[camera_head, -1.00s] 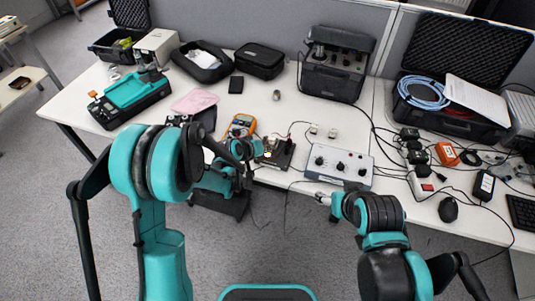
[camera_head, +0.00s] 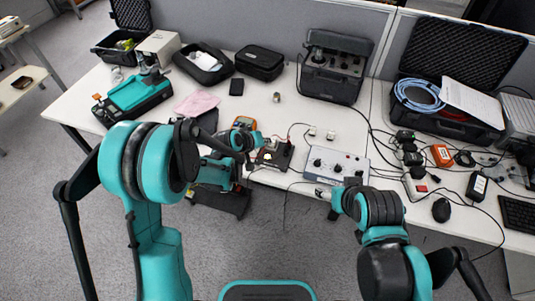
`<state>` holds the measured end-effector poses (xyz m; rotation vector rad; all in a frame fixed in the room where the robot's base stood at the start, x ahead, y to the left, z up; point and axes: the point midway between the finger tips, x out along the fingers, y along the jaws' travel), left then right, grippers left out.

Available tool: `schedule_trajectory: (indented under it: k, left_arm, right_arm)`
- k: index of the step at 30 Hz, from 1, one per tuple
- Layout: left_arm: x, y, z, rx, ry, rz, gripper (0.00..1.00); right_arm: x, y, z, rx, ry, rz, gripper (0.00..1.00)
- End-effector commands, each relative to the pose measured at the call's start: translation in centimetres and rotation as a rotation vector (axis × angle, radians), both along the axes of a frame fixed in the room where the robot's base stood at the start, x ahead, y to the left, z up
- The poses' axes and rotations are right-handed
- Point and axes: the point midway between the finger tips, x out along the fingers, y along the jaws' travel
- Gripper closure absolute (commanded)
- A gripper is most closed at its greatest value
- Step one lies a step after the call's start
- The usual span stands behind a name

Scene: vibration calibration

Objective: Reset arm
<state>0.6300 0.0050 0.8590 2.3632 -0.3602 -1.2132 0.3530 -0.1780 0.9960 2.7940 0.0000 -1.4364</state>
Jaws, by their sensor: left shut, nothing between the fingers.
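My left arm comes in from the left, and its teal wrist and small gripper (camera_head: 259,142) reach over the front edge of the white table. The left gripper is shut and empty, close to the multimeter (camera_head: 244,122) and a small dark device (camera_head: 275,154) with a light top. I cannot tell whether it touches either. My right arm is folded in front of the table at the right. Its end (camera_head: 325,194) lies just in front of the grey control box (camera_head: 338,164), and its fingers are too hidden to read.
Cables, adapters and a mouse (camera_head: 441,210) crowd the right. The table's middle is mostly clear.

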Motion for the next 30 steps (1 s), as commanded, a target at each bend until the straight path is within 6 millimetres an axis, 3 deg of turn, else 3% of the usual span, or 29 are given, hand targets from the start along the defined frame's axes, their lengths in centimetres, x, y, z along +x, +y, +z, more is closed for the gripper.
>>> schedule_trajectory:
  k: [12,17,23,30]
  left_arm:
    - [0.0,0.0,-0.1,0.0,0.0,0.0,1.0]
    - [-0.9,1.0,1.7,0.025,-0.003,0.002,1.0]
    - [-5.0,4.7,7.3,0.126,-0.011,0.008,1.0]
    - [-12.4,9.6,12.4,0.269,-0.015,0.014,1.0]
  right_arm:
    - [0.0,0.0,-0.1,0.0,0.0,0.0,0.35]
    - [0.0,0.0,-0.1,0.0,0.0,0.0,0.35]
    - [0.0,0.0,-0.1,0.0,0.0,0.0,0.35]
    - [0.0,0.0,-0.1,0.0,0.0,0.0,0.35]
